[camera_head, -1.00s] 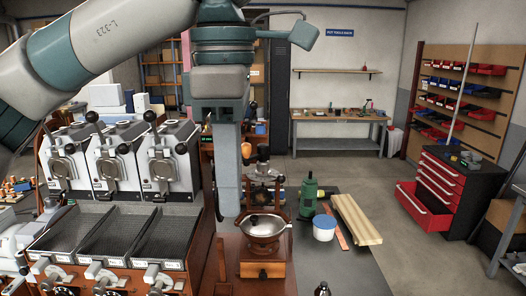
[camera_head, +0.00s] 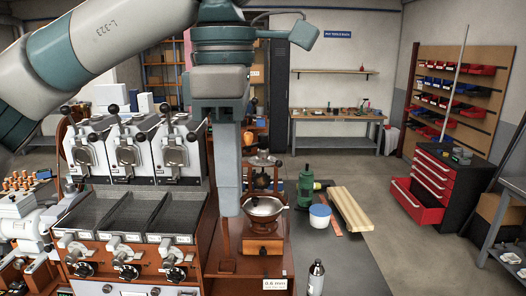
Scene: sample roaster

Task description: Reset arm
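My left arm comes in from the upper left, marked L-323, and bends down at the centre of the view. My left gripper (camera_head: 229,190) hangs pointing down, just left of a wooden hand grinder (camera_head: 264,226) with a metal bowl top. The fingers show as one grey block from this side, so whether they are open or shut does not show. I see nothing held in it. My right gripper is not in view.
A sample roaster (camera_head: 135,205) with three drums and mesh trays stands at left. On the dark bench are a green bottle-like tool (camera_head: 306,188), a white tub with blue lid (camera_head: 319,215), wooden planks (camera_head: 350,210) and a canister (camera_head: 316,276). A red drawer cabinet (camera_head: 432,182) stands right; floor between is open.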

